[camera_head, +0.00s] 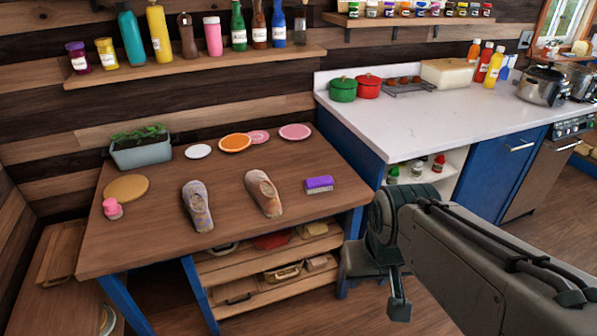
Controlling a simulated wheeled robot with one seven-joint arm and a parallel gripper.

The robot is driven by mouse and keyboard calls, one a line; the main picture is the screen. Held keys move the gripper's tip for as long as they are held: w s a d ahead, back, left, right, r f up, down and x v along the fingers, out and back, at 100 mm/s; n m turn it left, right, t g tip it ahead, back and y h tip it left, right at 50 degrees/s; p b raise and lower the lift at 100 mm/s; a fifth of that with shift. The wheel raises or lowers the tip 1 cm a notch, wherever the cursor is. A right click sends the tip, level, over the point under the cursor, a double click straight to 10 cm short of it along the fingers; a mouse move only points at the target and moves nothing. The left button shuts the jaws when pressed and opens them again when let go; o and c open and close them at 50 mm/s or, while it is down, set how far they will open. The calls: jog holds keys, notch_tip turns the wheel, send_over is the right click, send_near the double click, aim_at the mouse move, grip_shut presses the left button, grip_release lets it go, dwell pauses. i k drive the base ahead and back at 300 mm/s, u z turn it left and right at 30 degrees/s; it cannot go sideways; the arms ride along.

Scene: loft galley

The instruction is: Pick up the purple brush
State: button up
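The purple brush (319,183) lies on the wooden table near its right front edge, with its purple back up and pale bristles showing below. My arm comes in from the lower right. My gripper (398,304) seems to be the dark end part hanging below it, to the right of the table and lower in the picture than the brush. It is apart from the brush, and its fingers do not show clearly enough to tell if they are open or shut.
Two shoes (264,193) stand left of the brush. Plates (236,142), a planter (141,153), a round mat (126,188) and a pink item (112,208) are also on the table. A blue counter with a white top (440,110) stands at right.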

aim_at(325, 183)
jog(key=k, duration=0.65)
jog(key=z, duration=0.55)
jog(key=i, duration=0.75)
jog(key=z, duration=0.55)
jog(key=i, duration=0.95)
jog(key=u, duration=0.9)
jog(key=i, duration=0.9)
jog(key=u, duration=0.85)
